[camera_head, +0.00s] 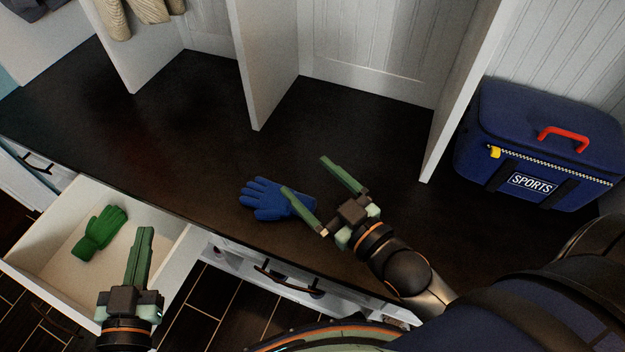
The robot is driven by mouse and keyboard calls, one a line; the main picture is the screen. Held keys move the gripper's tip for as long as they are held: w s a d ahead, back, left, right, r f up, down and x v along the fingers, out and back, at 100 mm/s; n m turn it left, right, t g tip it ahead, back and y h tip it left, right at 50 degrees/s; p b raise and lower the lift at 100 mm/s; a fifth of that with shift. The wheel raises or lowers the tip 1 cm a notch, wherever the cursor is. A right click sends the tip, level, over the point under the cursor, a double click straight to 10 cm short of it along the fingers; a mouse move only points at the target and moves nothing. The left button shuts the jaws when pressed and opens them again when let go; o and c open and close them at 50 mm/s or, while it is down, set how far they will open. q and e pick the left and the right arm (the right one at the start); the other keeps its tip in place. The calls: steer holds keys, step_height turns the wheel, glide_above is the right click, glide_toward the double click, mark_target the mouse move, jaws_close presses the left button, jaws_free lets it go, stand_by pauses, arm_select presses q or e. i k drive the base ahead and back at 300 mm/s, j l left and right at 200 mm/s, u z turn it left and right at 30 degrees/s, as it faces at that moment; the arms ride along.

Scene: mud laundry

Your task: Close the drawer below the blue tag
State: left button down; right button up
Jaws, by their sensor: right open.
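An open white drawer (52,232) sticks out from the bench front at the lower left. A green glove (98,232) lies inside it. My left gripper (146,230) is over the drawer's near right part, its green fingers together with nothing seen between them. Whether it touches the drawer is unclear. My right gripper (306,176) is open and empty above the bench, beside a blue glove (267,198). One finger overlaps the glove's cuff in the picture. No blue tag can be made out. The open drawer's front face is mostly hidden.
The dark bench top (200,130) is mostly clear. White dividers (262,70) rise from it. A blue sports bag (540,150) with a red handle stands at the right. Another drawer front with a dark handle (285,280) is below the bench edge.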

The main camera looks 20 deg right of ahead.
mark_target(42, 260)
steer(key=j+u, duration=0.45)
steer(key=j, duration=0.15)
steer(key=i+j+u, duration=0.1)
steer(key=j+u, duration=0.4)
steer(key=j, duration=0.05)
